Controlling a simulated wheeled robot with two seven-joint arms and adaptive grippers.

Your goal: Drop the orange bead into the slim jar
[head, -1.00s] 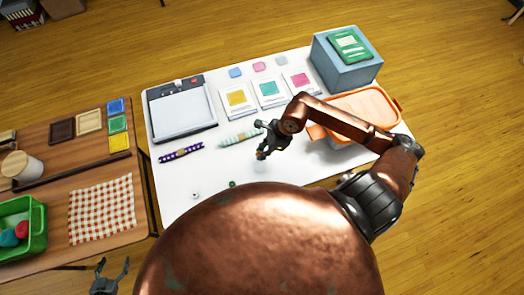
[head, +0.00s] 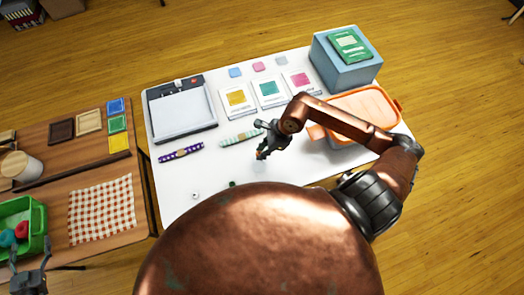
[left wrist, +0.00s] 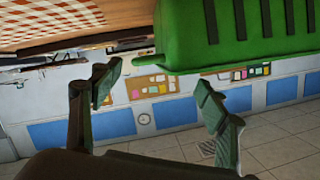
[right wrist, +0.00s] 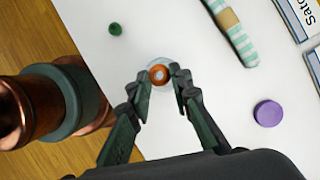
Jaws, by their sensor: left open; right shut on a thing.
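My right gripper (right wrist: 158,90) is shut on the orange bead (right wrist: 158,74) above the white table. The bead also shows as a small orange spot in the head view (head: 259,155). Directly below the bead in the right wrist view is a pale, see-through round outline, which looks like the slim jar (right wrist: 147,64) seen from above. The bead covers part of it, and I cannot tell the height gap. My left gripper (head: 28,262) is open and empty at the green basket (head: 40,222) on the left. Its spread fingers show in the left wrist view (left wrist: 160,95).
A green bead (right wrist: 115,29), a white bead (head: 195,195) and a purple disc (right wrist: 268,113) lie on the white table (head: 180,180). Rolled papers (head: 240,138), cards and an orange bin (head: 365,102) stand farther back. My own body hides the table's front.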

